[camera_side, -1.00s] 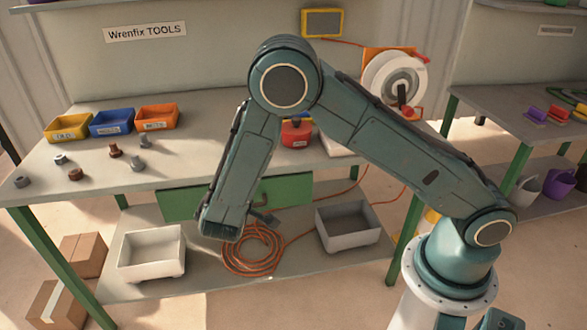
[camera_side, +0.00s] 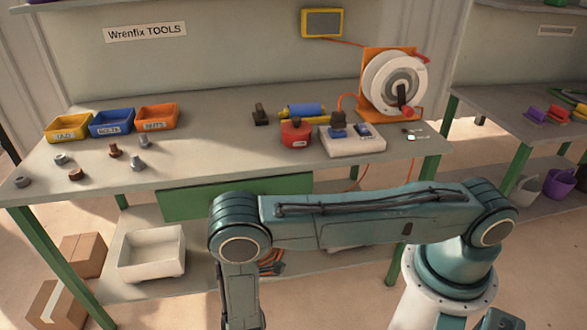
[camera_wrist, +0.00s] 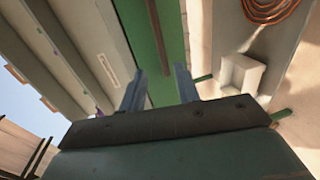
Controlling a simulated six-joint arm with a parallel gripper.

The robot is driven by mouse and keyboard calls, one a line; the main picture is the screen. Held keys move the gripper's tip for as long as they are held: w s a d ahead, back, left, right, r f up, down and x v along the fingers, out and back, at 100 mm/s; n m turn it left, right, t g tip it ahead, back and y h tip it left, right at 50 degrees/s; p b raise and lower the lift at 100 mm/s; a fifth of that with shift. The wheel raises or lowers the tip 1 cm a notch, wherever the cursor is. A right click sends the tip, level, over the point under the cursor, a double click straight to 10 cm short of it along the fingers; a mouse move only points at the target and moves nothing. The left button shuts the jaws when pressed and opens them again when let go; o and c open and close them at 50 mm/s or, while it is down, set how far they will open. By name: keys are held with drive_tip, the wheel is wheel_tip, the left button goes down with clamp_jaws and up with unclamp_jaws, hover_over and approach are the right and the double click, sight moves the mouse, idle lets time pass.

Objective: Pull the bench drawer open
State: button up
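The bench drawer (camera_side: 190,202) has a plain green front under the worktop and looks shut in the side view. My arm covers its lower right part, and no handle shows there. In the wrist view a green band, seemingly the drawer front (camera_wrist: 133,25), runs down behind the fingers. A dark bar along it may be the handle, but I cannot tell. My gripper (camera_wrist: 159,82) is open, with two grey fingers apart and nothing between them. It appears to be away from the drawer. In the side view the gripper lies below the picture's edge.
The bench top (camera_side: 220,150) holds bins, loose bolts, a red pot (camera_side: 296,134) and a cable reel (camera_side: 393,85). Below stands a white bin (camera_side: 151,254) on the lower shelf, and an orange cable coil (camera_wrist: 268,10) shows in the wrist view. Cardboard boxes (camera_side: 82,256) are at lower left.

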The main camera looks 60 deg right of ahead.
drive_tip(key=shift+w+d, duration=0.1)
drive_tip(key=x, duration=1.3)
drive_tip(key=shift+w+d, duration=0.15)
drive_tip(key=shift+w, duration=0.05)
clamp_jaws()
